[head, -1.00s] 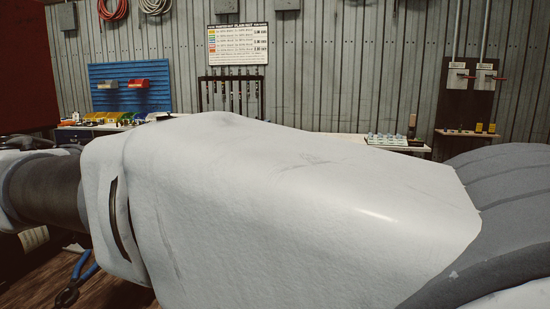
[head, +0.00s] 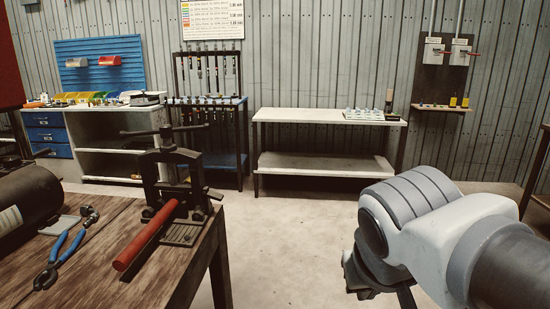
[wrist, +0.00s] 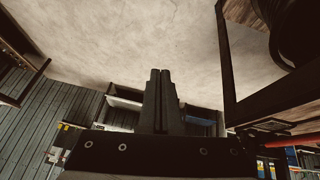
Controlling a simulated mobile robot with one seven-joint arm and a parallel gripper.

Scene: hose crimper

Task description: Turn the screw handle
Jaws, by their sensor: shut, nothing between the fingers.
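The screw handle (head: 165,131) is a dark horizontal bar on top of a dark crimper (head: 150,168), which stands upright near the right edge of a wooden table. A red hose (head: 145,238) slants from the crimper's base toward the front left. My gripper (wrist: 161,74) shows in the wrist view with its two dark fingers together and nothing between them. It is apart from the screw handle. In the head view my arm is at the right, beyond the table, and the fingertips cannot be made out.
Blue-handled pliers (head: 62,258) lie on the wooden table (head: 185,285), left of the hose. A dark cylinder (head: 28,205) is at the far left. A white bench (head: 325,116) stands at the back. Bare floor (head: 295,225) lies between the table and my arm.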

